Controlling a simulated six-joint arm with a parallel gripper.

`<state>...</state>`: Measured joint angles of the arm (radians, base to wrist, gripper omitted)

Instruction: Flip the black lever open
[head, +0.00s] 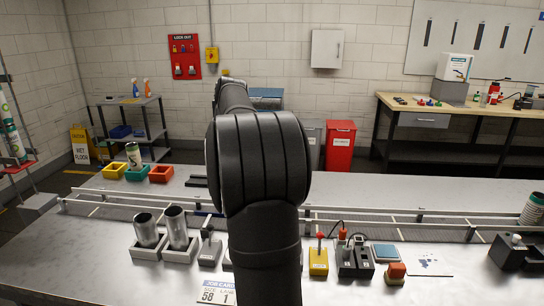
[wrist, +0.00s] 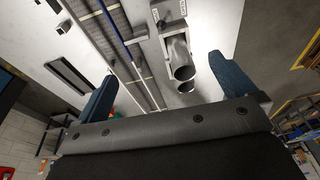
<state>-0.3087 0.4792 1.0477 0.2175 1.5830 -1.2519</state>
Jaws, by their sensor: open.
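A small lever (head: 209,232) with a dark handle stands upright on a grey base (head: 209,254), just left of my arm in the head view. I cannot tell for sure that it is the black lever. A black box (head: 355,262) right of my arm also carries small levers or switches. My gripper (wrist: 160,68) shows in the wrist view with its two blue fingers wide apart and nothing between them. In the head view my own arm hides it.
A yellow box (head: 318,264) with a red-topped lever and a red button (head: 396,270) stand right. A rail (head: 400,222) crosses behind.

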